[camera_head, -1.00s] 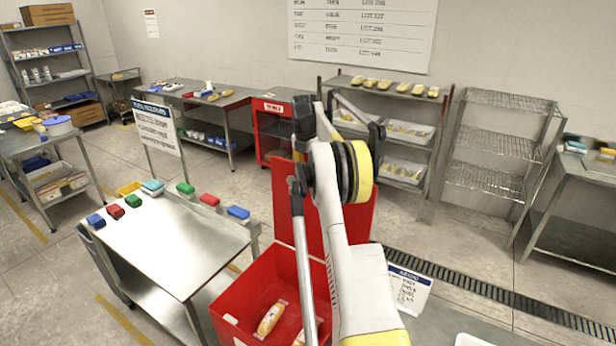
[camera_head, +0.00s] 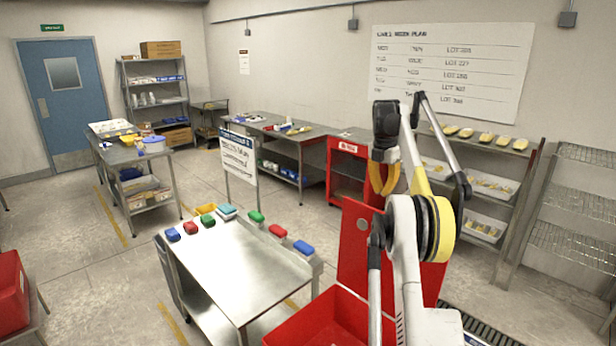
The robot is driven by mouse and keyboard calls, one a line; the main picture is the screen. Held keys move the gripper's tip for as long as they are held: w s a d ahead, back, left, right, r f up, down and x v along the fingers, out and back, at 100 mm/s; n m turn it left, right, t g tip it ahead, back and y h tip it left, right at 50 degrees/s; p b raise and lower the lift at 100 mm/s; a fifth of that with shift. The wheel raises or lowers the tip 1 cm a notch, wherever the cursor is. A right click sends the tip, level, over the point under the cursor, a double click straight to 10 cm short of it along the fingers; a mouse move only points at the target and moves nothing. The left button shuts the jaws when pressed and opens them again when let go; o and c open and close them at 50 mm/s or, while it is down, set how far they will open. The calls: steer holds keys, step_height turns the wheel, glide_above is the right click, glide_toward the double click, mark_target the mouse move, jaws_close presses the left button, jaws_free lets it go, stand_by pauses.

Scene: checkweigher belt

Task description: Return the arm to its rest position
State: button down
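My arm rises from the bottom right of the view, folded, with its white links and yellow-ringed joint in front of the red bin's upright panel. My gripper (camera_head: 383,192) hangs fingers down from a black wrist, in front of the red cabinet and the bin's panel. Its yellow fingers are small, and I cannot tell how far apart the tips are. I see nothing held in it. No part of it touches the tables.
A sign (camera_head: 239,155) stands behind. Shelving (camera_head: 520,190) is at right. Open floor (camera_head: 85,265) lies left.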

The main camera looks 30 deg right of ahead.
steer(key=w+a+r+m+t+b, duration=0.2)
steer(key=a+m+b, duration=0.4)
steer(key=a, duration=1)
steer(key=s+a+f+m+t+b, duration=0.1)
steer(key=s+a+f+m+b, duration=0.15)
steer(key=a, duration=0.45)
steer(key=s+a+f+m+b, duration=0.2)
steer(key=s+a+b, duration=0.15)
steer(key=a, duration=0.45)
steer(key=s+a+f+m+t+b, duration=0.2)
steer(key=s+a+f+m+b, duration=0.3)
steer(key=s+a+f, duration=0.4)
steer(key=s+a+f+m+t+y+b, duration=0.1)
steer(key=s+a+f+m+b, duration=0.3)
steer(key=s+a+f, duration=0.6)
steer(key=s+f+t+b, duration=0.1)
steer(key=s+f+b, duration=0.1)
steer(key=f, duration=0.4)
steer(key=shift+s+a+f+m, duration=0.2)
steer(key=shift+s+a+m, duration=0.15)
steer(key=shift+s, duration=0.15)
